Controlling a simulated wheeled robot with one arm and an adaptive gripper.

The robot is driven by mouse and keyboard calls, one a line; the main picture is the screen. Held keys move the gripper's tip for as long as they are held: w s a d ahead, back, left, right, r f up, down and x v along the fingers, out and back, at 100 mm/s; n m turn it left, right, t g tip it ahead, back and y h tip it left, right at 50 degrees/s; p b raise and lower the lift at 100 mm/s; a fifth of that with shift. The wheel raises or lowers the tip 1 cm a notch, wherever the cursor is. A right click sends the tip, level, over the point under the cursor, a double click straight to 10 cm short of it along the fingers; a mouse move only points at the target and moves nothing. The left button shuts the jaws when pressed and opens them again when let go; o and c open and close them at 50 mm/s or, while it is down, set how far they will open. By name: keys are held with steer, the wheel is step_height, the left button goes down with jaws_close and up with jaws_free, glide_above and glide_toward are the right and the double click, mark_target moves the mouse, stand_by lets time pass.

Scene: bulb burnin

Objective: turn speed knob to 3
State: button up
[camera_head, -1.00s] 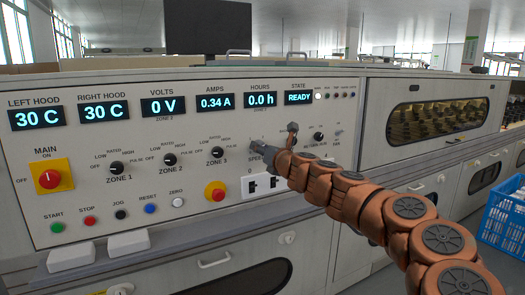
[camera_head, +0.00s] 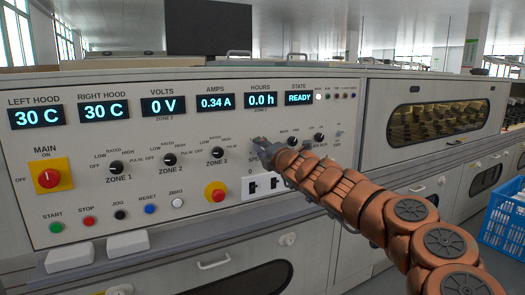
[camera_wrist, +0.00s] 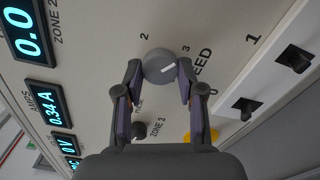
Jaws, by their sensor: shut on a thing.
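The speed knob (camera_wrist: 158,63) is a round grey dial on the panel, with a short white pointer mark on its face. The printed 2 and 3 lie beyond it in the wrist view, with SPEED to the right. The mark points rightward, roughly toward the right fingertip and somewhat below the 3; its exact reading is unclear. My gripper (camera_wrist: 158,80) is shut on the knob, one finger on each side. In the head view my gripper (camera_head: 261,150) is at the panel below the HOURS display and hides most of the knob.
The ZONE 3 knob (camera_head: 217,152) is left of my gripper. Two black switches (camera_wrist: 270,81) sit on a white plate beside the speed knob. A red button on yellow (camera_head: 215,192) is lower left. A blue crate (camera_head: 503,215) stands at the far right.

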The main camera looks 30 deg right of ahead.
steer(key=shift+m, duration=0.5)
steer(key=o, duration=1.1)
steer(key=shift+o, duration=0.2)
steer(key=shift+s, duration=0.15)
steer(key=s+a, duration=0.1)
steer(key=s, duration=1)
steer(key=shift+s, duration=0.35)
